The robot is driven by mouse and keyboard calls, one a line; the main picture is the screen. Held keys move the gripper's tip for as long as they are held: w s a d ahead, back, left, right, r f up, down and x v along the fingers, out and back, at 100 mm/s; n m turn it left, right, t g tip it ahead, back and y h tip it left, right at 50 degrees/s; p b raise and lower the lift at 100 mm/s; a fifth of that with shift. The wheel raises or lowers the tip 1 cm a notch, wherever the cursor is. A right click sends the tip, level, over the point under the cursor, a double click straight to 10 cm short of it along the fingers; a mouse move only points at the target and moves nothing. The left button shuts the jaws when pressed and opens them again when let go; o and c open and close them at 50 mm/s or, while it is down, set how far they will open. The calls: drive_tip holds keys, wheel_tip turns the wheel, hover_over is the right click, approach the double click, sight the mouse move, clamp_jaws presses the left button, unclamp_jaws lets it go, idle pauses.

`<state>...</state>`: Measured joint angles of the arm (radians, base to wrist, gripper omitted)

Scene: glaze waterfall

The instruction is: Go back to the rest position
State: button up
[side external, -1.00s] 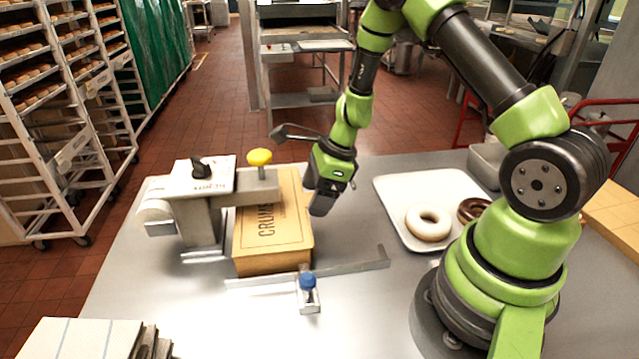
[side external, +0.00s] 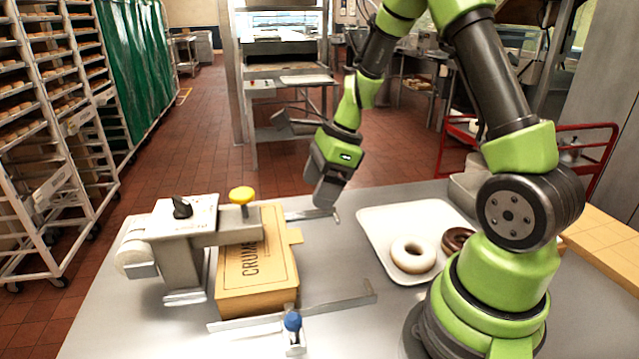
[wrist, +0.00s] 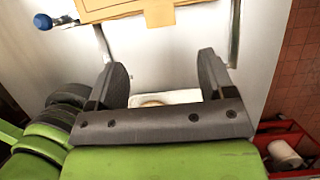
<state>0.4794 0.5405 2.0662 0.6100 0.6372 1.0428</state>
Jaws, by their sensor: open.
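My gripper (side external: 328,190) hangs in the air above the back part of the metal table, to the right of a brown box (side external: 255,275). In the wrist view its two fingers (wrist: 165,85) stand wide apart with nothing between them. The box lies on the table with printed lettering on top. It also shows in part at the top of the wrist view (wrist: 110,8), with a tan tab sticking out from it.
A label or tape machine (side external: 185,240) with a yellow knob stands left of the box. A metal guide with a blue knob (side external: 292,321) is at its front. A white tray (side external: 380,225) with a white doughnut (side external: 413,255) and a dark doughnut (side external: 457,240) lies to the right.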

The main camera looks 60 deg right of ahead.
drive_tip(key=s+a+r+n+t, duration=0.2)
drive_tip(key=s+a+r+n, duration=0.3)
drive_tip(key=n, duration=0.6)
drive_tip(key=s+a+r+n+t+h, duration=0.1)
drive_tip(key=s+a+r+n+t, duration=0.1)
drive_tip(key=s+a+r+n, duration=0.4)
drive_tip(key=s+r+n, duration=0.3)
drive_tip(key=r+n, duration=0.2)
drive_tip(key=n, duration=0.1)
drive_tip(key=shift+s+r, duration=0.4)
